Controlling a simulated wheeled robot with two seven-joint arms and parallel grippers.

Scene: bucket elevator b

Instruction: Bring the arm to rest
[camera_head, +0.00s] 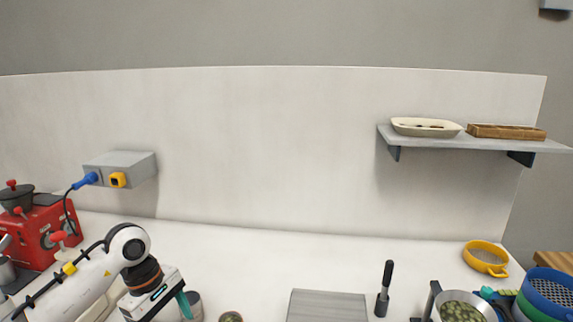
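My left arm reaches in from the lower left over the counter (250,260). Its gripper (184,306) hangs low, pointing down near the bottom edge of the view. A teal finger part shows on its right side. The rest of the fingers are hidden or cut off, so I cannot tell whether it is open or shut, or whether it holds anything. A grey cylindrical container (196,304) stands close beside the gripper, partly covered by it. My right arm and gripper do not show.
A red machine (40,240) stands at the left, below a grey wall box (130,168) with plugs. A shelf (470,142) juts above. The middle back counter is clear.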

